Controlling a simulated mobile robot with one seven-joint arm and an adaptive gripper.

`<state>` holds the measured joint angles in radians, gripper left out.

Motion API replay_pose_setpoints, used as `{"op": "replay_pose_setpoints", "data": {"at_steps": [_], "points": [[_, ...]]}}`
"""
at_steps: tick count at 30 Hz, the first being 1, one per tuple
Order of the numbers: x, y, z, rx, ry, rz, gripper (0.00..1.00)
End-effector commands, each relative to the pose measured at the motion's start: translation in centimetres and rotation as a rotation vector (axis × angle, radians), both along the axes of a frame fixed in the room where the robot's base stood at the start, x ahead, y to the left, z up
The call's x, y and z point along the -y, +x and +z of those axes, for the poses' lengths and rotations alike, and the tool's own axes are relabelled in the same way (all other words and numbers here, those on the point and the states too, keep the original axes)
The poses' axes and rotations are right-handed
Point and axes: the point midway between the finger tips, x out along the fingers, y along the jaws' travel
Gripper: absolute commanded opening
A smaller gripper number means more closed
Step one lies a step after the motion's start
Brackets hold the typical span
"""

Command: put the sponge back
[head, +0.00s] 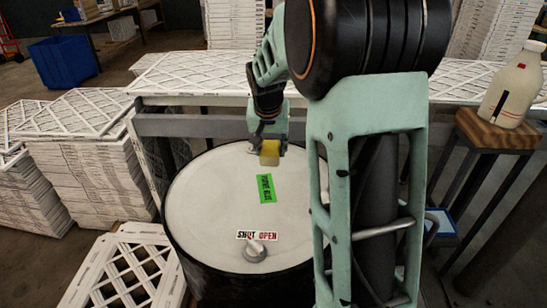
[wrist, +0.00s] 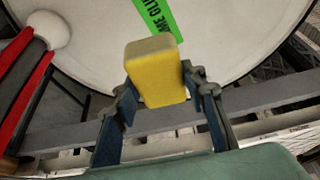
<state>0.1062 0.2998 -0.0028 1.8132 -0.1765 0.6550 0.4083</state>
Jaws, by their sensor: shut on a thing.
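A yellow sponge (head: 270,152) is in my gripper (head: 268,140) over the far part of a drum's pale round lid (head: 205,205). In the wrist view the sponge (wrist: 155,72) sits between the two fingers of my gripper (wrist: 158,85), which are shut on it. The lid (wrist: 95,75) lies beyond it. I cannot tell for sure whether the sponge touches the lid. The place the sponge belongs is not clear from these views.
The lid has a green label (head: 265,188) and a SHUT/OPEN sign with a knob (head: 255,250). A grey rail (head: 190,126) runs behind the drum. White filter stacks (head: 90,170) stand left. A jug (head: 512,90) stands on a wooden stool (head: 497,130) at right.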

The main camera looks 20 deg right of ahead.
Motion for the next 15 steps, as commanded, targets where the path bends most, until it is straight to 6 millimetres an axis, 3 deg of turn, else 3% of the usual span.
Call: {"op": "replay_pose_setpoints", "data": {"at_steps": [10, 15], "points": [[2.9, 6.0, -3.0, -0.003, 0.000, 0.000, 0.12], [3.9, 8.1, -5.8, -0.005, 0.001, 0.001, 0.12]]}}
